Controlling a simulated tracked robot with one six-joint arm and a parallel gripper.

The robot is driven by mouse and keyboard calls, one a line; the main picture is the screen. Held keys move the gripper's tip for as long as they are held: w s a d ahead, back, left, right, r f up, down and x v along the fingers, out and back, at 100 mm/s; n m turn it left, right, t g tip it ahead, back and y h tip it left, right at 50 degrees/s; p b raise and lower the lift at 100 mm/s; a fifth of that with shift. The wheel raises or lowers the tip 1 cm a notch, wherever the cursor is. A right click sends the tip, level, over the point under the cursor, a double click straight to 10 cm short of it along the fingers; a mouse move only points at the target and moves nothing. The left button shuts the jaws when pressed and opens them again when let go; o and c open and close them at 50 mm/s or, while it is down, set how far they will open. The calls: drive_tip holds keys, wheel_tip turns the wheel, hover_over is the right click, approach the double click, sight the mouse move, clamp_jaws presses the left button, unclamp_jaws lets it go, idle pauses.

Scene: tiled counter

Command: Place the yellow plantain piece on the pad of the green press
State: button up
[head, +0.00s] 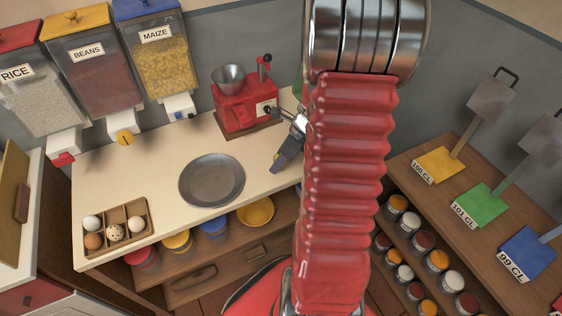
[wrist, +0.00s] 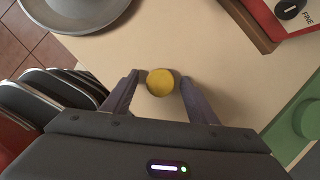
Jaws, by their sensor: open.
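The yellow plantain piece (wrist: 160,82) is a short round disc on the pale counter in the wrist view. My gripper (wrist: 159,79) is open, with one finger on each side of the piece and a narrow gap at each. In the head view my gripper (head: 280,162) points down at the counter, right of the metal plate; the piece is hidden there. The green press (wrist: 297,130) shows in part at the right edge of the wrist view, with a round green pad (wrist: 309,118). In the head view only a green sliver (head: 298,88) shows behind my arm.
A metal plate (head: 212,180) lies left of my gripper. A red grinder (head: 246,108) on a wooden base stands behind it. An egg tray (head: 118,226) sits at the front left. Labelled dispensers (head: 160,58) hang at the back left. The counter around the piece is clear.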

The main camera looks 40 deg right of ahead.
idle(0.5)
drive_tip(key=c, duration=1.2)
drive_tip(key=shift+c, duration=0.2)
wheel_tip(320, 180, up, 10)
idle(0.5)
